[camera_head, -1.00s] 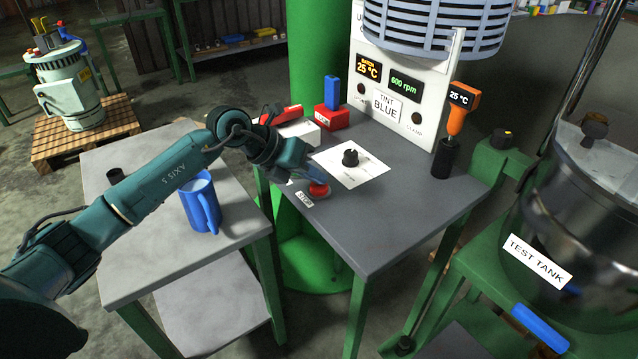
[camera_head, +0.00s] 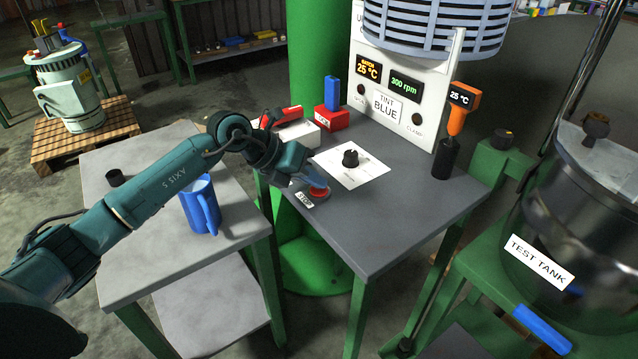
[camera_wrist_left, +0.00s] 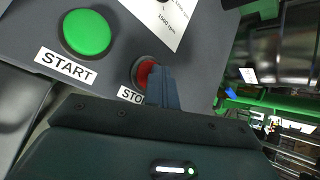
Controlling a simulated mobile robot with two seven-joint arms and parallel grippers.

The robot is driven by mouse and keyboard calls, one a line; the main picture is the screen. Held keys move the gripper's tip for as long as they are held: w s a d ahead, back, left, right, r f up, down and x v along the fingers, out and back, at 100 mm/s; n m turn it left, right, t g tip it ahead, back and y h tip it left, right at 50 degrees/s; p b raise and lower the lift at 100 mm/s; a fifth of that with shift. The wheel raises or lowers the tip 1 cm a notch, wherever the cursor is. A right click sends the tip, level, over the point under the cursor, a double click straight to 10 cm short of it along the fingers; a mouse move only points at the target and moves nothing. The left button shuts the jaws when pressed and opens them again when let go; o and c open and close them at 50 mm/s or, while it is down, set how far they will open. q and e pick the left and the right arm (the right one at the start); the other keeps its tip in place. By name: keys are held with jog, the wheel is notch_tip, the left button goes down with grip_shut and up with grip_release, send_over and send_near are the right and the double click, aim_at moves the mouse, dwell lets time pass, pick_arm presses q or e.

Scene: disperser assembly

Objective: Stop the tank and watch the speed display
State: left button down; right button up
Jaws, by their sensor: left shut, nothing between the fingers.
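The speed display (camera_head: 406,86) on the white panel reads 300 rpm. The red stop button (camera_head: 318,191) sits at the front left of the grey table, with a STOP label (camera_head: 304,200) beside it. My left gripper (camera_head: 318,181) is shut and empty, its fingertips at the button. In the left wrist view the fingers (camera_wrist_left: 163,88) overlap the right side of the red button (camera_wrist_left: 144,72); I cannot tell how far it is pressed. The green start button (camera_wrist_left: 87,32) is to its left. The steel test tank (camera_head: 590,225) stands at the right. My right gripper is not in view.
A black knob (camera_head: 350,158) stands on a white card on the grey table. A blue jug (camera_head: 201,206) is on the left table. The table's front right is clear.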

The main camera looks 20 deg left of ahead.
aim_at(313, 191)
pick_arm(q)
jog(key=shift+r+p, duration=1)
jog(key=shift+r, duration=0.25)
notch_tip(313, 191, up, 5)
jog(key=p, duration=0.3)
jog(key=shift+p, duration=0.35)
